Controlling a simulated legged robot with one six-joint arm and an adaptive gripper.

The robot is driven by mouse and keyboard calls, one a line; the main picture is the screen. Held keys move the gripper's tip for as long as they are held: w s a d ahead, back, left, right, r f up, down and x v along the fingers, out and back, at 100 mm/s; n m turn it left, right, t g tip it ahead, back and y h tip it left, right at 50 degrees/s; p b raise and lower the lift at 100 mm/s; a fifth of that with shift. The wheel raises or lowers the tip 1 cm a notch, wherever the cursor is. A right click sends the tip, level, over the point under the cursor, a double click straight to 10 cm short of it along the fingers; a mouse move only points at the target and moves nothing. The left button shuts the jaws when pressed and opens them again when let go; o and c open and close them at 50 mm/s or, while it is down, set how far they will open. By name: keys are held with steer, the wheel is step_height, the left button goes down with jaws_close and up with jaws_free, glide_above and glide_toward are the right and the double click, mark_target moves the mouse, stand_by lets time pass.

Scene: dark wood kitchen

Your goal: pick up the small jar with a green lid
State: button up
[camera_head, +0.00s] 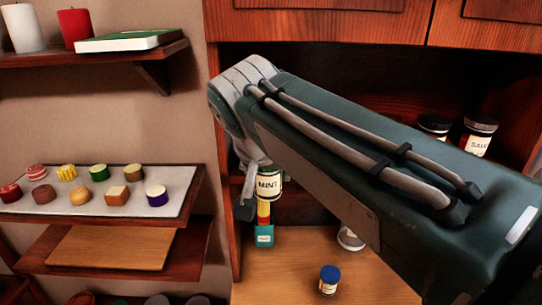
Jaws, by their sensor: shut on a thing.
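A small jar labelled MINT (269,185) shows just below the end of my arm, in front of the wooden cabinet. The rest of the gripper is hidden. The jar appears to be above the wooden counter (290,262).
A teal container with a yellow and orange part (264,236) stands below the jar. A blue-lidded jar (329,280) and a partly hidden pale jar (349,240) are on the counter. Dark-lidded jars (478,136) stand at right. A tray of sweets (130,206) is at left.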

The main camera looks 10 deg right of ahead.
steer(key=s+a, duration=0.3)
steer(key=s, duration=0.4)
steer(key=s+a, duration=0.3)
steer(key=s, duration=0.4)
steer(key=shift+s, duration=0.35)
steer(key=shift+s, duration=0.1)
